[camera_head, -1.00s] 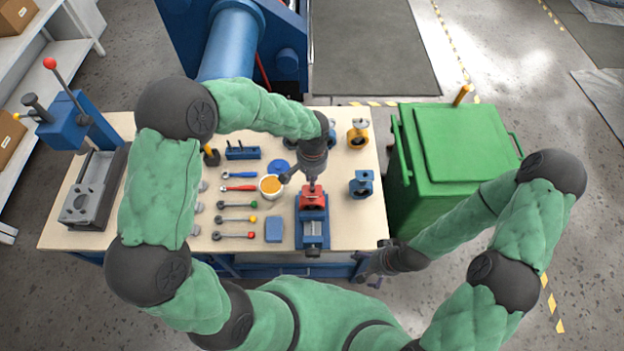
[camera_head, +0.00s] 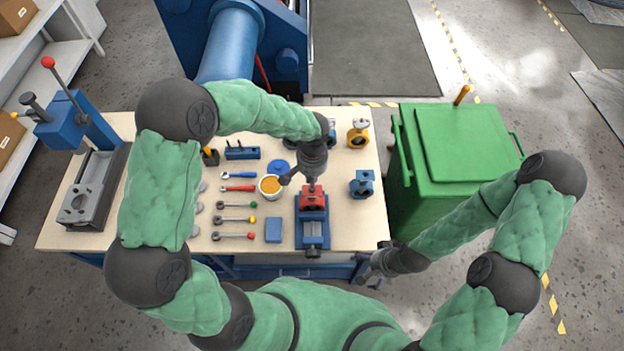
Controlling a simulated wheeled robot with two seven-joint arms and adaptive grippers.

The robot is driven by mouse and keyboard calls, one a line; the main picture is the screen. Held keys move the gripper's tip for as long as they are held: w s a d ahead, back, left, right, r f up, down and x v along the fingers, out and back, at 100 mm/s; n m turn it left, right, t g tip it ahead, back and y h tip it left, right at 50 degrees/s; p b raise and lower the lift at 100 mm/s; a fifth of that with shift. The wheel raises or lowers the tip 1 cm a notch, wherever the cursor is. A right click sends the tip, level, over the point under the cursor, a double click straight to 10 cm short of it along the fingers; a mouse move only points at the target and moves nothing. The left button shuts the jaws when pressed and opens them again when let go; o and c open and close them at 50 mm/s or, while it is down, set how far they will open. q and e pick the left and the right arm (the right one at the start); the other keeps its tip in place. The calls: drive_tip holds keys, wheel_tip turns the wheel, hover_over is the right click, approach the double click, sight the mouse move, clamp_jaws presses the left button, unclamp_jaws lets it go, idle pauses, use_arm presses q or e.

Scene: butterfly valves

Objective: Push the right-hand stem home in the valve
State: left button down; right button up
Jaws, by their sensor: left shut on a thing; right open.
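A red valve (camera_head: 312,200) sits in the blue vise (camera_head: 312,230) near the bench's front edge. My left gripper (camera_head: 312,183) points down right above the red valve, shut on a stem that is mostly hidden by the gripper. I cannot tell how deep the stem sits in the valve. My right gripper (camera_head: 368,279) is open and empty, low off the front right of the bench.
A blue valve (camera_head: 362,184) and a yellow valve (camera_head: 358,133) stand to the right on the bench (camera_head: 345,225). Several coloured levers (camera_head: 235,219) and a white tub (camera_head: 270,186) lie left of the vise. A green bin (camera_head: 460,150) stands beyond the right edge.

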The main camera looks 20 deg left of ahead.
use_arm(q)
drive_tip(key=shift+s+f+b, duration=0.1)
drive_tip(key=shift+f+b, duration=0.7)
drive_tip(key=shift+f, duration=0.15)
idle(1.1)
drive_tip(key=shift+r, duration=0.1)
drive_tip(key=shift+f, duration=0.2)
idle(0.5)
drive_tip(key=shift+f+b, duration=1.5)
idle(1.1)
